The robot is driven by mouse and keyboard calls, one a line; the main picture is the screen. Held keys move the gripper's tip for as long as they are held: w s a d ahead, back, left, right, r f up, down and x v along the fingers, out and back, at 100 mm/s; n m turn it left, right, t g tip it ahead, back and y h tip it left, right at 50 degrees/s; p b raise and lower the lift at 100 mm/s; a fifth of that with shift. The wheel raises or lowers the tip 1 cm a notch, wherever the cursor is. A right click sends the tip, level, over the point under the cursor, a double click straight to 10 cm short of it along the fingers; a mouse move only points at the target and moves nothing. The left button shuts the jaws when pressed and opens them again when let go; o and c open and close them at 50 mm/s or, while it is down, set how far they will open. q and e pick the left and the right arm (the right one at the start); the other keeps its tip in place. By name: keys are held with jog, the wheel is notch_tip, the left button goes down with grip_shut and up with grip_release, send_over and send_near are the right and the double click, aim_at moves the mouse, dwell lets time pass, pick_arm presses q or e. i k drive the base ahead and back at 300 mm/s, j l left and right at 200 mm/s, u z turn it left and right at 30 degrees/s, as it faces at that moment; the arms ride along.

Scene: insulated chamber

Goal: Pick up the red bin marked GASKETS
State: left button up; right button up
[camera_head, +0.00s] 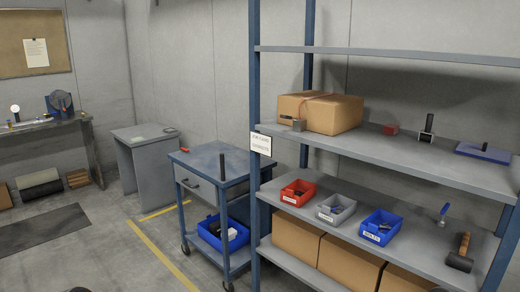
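A small red bin (290,200) stands on the middle-lower shelf of the blue-post rack, at its left end. It has a white label on its front, too small to read, and dark items inside. A grey bin (328,214) and a blue bin (376,233) stand in a row to its right, each with a white label and items inside. Neither of my grippers can be made out. Only small dark rounded shapes show at the bottom edge, and I cannot tell what they are.
The rack's blue front post (254,110) stands left of the red bin. A shelf (390,160) with a cardboard box (320,112) is above. A wheeled cart (215,170) stands left of the rack. The left floor is largely open.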

aim_at(297, 194)
jog(key=i+l+z, duration=0.1)
jog(key=i+z, duration=0.15)
jog(key=i, duration=0.25)
jog(key=i+z, duration=0.25)
jog(key=i, duration=0.25)
